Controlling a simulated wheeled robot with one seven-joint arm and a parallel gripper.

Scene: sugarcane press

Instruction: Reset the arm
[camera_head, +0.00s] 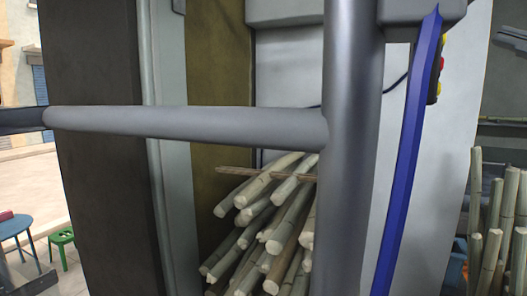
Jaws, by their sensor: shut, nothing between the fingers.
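My gripper is not in view, and I make out no part of my arm for certain. A bundle of cut sugarcane stalks (267,222) lies tilted in the middle of the view, with pale cut ends facing me. A grey vertical post hides part of the bundle. A thin brown stick (262,174) lies across the top of the stalks.
A grey horizontal bar (190,122) meets the grey post (352,150) close in front. A long blue strip (404,165) runs beside the post. More cane (497,225) stands upright at right. A blue stool (17,223) and green stool (61,237) stand at left.

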